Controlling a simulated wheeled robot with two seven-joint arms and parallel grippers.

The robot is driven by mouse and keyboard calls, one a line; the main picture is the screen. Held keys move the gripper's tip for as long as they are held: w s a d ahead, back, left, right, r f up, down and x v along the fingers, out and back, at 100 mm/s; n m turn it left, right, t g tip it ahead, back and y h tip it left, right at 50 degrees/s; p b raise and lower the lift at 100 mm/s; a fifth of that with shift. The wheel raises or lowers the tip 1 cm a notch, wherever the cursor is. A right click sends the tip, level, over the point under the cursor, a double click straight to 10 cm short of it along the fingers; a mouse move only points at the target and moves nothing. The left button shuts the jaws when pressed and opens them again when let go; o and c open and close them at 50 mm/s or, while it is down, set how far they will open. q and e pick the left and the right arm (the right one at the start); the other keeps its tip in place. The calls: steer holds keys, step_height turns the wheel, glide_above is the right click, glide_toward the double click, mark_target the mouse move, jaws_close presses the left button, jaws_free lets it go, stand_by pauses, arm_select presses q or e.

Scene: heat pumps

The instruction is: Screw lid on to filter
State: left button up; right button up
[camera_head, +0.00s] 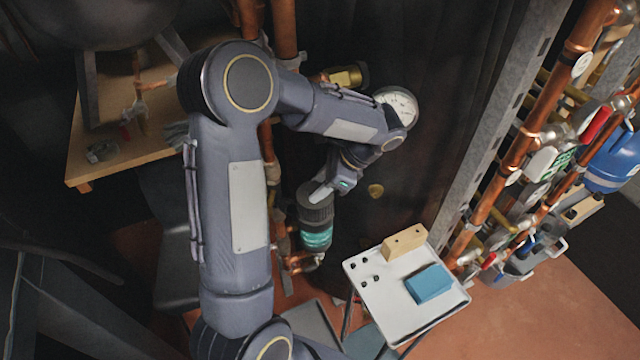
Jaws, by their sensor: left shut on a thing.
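The filter (316,237) stands on the copper pipework near the middle, with a teal, see-through body. A dark ribbed lid (315,206) sits at its top. Whether its thread is engaged cannot be told. My left gripper (321,194) reaches down from the upper right onto the lid and is shut on it; the fingertips are small and partly hidden. My left arm covers much of the left middle of the view. My right gripper is not in view.
A small white table (440,312) at the lower right carries a wooden block (405,243) and a blue box (429,284). Copper pipes (517,150) line the right side. A pressure gauge (398,106) is behind my left wrist. A wooden bench (100,165) stands at the left.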

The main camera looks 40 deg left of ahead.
arm_select(q)
steer(key=shift+f, duration=0.15)
steer(key=shift+f, duration=0.25)
steer(key=shift+f, duration=0.1)
stand_by(0.4)
steer(key=m+t, duration=0.2)
steer(key=m, duration=0.1)
steer(key=shift+s+d+m+y, duration=0.1)
steer(key=shift+s+m+y, duration=0.05)
steer(key=shift+m+y, duration=0.2)
steer(key=shift+s+m+t, duration=0.1)
steer(key=shift+m+t, duration=0.3)
steer(key=shift+m, duration=0.15)
steer(key=shift+m+t, duration=0.6)
steer(key=shift+m, duration=0.5)
